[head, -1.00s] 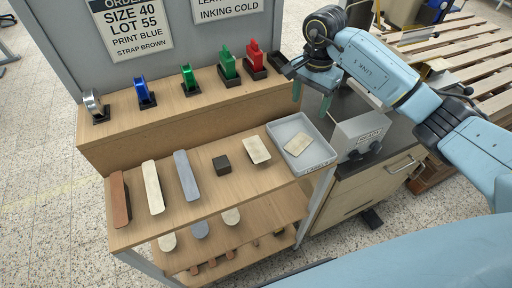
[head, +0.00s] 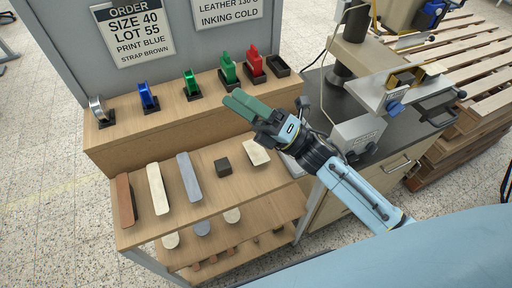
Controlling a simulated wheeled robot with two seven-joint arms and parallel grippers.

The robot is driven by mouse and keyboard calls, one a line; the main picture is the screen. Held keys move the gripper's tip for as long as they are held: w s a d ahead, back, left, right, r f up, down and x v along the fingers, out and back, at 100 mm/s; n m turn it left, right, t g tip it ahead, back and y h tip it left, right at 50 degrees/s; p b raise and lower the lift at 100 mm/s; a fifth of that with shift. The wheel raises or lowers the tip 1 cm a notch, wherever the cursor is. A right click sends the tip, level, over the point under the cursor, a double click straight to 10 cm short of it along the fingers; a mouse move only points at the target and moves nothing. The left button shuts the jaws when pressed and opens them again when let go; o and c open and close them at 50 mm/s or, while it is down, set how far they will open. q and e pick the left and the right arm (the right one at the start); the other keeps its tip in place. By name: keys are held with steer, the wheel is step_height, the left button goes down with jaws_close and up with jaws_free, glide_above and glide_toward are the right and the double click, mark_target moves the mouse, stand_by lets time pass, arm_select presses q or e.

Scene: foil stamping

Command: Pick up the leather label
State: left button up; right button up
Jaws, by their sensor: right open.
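A small cream rectangular piece (head: 256,153), which looks like a leather label, lies flat at the right end of the wooden shelf (head: 225,209). My right gripper (head: 238,105) is open and empty, with green fingers pointing up and left. In the picture it is above and left of the cream piece, in front of the raised back ledge. My right forearm and wrist cover most of the grey tray, and any piece in it is hidden. My left gripper is not in view.
Brown, cream and grey straps (head: 188,177) and a dark block (head: 223,166) lie on the shelf. Blue (head: 148,97), green and red items stand on the back ledge (head: 120,137). A grey box (head: 357,137) and a press stand on the dark counter at right.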

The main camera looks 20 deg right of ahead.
steer(key=s+d+f+m+t+h+p, duration=0.1)
steer(key=d+f+m+t+h, duration=0.65)
steer(key=m+h, duration=1.25)
steer(key=m+g+y+p, duration=0.1)
steer(key=m+g+y, duration=0.3)
steer(key=m+g, duration=0.6)
glide_toward(256, 151)
steer(key=shift+w+a+f+m+t, duration=0.3)
steer(key=shift+f+m+t, duration=0.2)
steer(key=shift+f+t, duration=0.1)
steer(key=shift+w+a+f+m+t, duration=0.3)
steer(key=shift+f+m+t, duration=0.2)
steer(key=shift+f, duration=0.15)
steer(key=shift+d+x, duration=0.1)
steer(key=shift+x, duration=1.25)
steer(key=shift+d+x, duration=0.15)
steer(key=shift+x, duration=1.2)
steer(key=shift+r, duration=0.1)
steer(key=c, duration=1.1)
